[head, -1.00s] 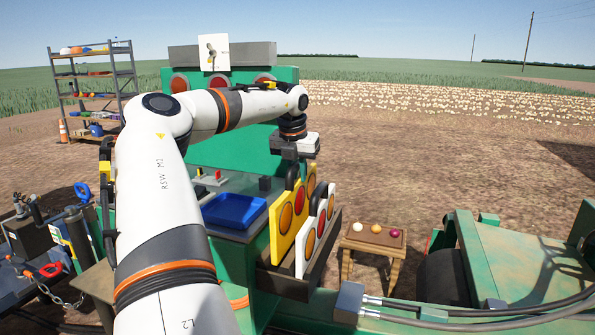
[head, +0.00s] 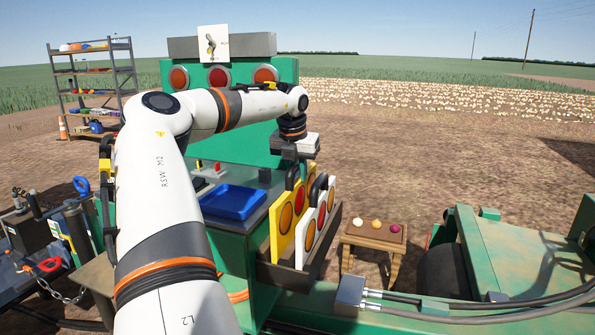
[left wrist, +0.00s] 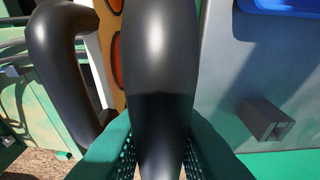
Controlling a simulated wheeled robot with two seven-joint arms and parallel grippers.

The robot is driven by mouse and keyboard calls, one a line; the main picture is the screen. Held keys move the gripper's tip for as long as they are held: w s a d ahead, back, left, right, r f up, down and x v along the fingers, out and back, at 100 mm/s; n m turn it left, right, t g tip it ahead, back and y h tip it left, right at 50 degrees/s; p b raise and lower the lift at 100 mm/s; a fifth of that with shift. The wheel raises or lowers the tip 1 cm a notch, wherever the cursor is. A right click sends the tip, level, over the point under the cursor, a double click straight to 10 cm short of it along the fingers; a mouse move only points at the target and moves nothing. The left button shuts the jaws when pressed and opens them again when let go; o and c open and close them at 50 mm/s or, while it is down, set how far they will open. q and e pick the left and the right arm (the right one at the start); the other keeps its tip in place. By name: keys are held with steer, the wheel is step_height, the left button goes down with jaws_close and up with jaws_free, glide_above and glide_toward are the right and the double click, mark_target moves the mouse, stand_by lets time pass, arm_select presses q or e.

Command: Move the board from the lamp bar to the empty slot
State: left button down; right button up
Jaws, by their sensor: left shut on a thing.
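My left gripper (head: 294,152) is shut on the black handle (left wrist: 158,70) at the top of a yellow board (head: 283,222) with orange-red round lenses. The board is upright at the dark rack (head: 287,277) on the machine's side. It stands just behind a white board (head: 307,246) with red and orange lenses, which has its own black handle (head: 318,187). The white board and the rack wall hide the yellow board's lower edge, so I cannot tell whether it is seated. The lamp bar (head: 200,76) with three red lamps is at the back. My right gripper is not in view.
A blue tray (head: 233,203) lies on the machine top left of the boards. A small wooden table (head: 372,240) with three onions stands to the right. A white picture card (head: 213,44) is on the grey bar above the lamps. Hoses run at lower right.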

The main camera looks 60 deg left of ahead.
mark_target(298, 181)
arm_select(q)
steer(key=shift+f+b, duration=0.95)
steer(key=shift+f, duration=0.65)
stand_by(0.8)
steer(key=c, duration=1.2)
jaws_free()
steer(key=o, duration=0.4)
steer(key=shift+f, duration=0.1)
steer(key=shift+d, duration=0.1)
steer(key=shift+r+p, duration=0.45)
steer(key=shift+r, duration=0.2)
steer(key=shift+p+v, duration=0.8)
steer(key=shift+v, duration=0.1)
steer(key=shift+w+a+r+p, duration=0.1)
steer(key=shift+a+r+p, duration=0.1)
steer(key=shift+r+p, duration=1.75)
